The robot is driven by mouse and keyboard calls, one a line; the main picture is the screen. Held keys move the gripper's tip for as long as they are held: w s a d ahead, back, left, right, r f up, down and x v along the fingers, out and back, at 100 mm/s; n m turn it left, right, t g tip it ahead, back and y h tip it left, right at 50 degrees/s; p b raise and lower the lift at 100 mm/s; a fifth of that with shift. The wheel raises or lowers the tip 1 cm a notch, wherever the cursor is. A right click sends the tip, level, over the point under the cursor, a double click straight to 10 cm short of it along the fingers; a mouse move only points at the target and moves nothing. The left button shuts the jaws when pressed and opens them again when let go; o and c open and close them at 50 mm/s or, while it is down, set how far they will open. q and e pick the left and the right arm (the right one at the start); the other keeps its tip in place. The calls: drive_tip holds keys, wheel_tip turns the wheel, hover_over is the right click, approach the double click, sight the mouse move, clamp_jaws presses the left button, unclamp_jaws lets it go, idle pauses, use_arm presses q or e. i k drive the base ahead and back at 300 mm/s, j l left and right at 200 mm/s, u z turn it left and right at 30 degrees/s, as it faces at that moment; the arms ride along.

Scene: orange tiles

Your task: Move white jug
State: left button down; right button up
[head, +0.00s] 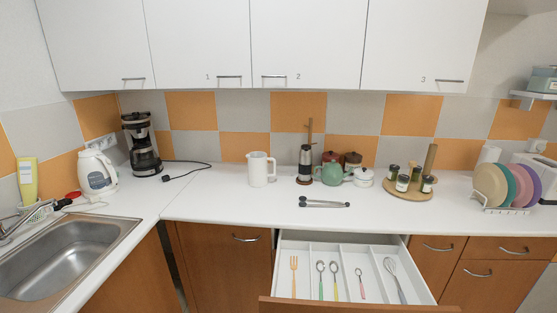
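A plain white jug (259,170) stands upright on the white countertop (225,208), near the middle of the head view. Its handle is on the right side. Open counter lies in front of it. Neither my left nor my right gripper is in view.
Right of the jug stand a grinder (305,165), a green teapot (333,173) and a small white pot (363,177). Tongs (323,203) lie in front. Below, a cutlery drawer (374,268) is open. A white kettle (97,176), coffee maker (142,145) and sink (65,262) are left.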

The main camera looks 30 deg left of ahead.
sight(258, 165)
drive_tip(key=j+z, duration=0.3)
drive_tip(key=j, duration=0.35)
drive_tip(key=j+z, duration=0.25)
drive_tip(key=j, duration=0.45)
drive_tip(key=i, duration=0.05)
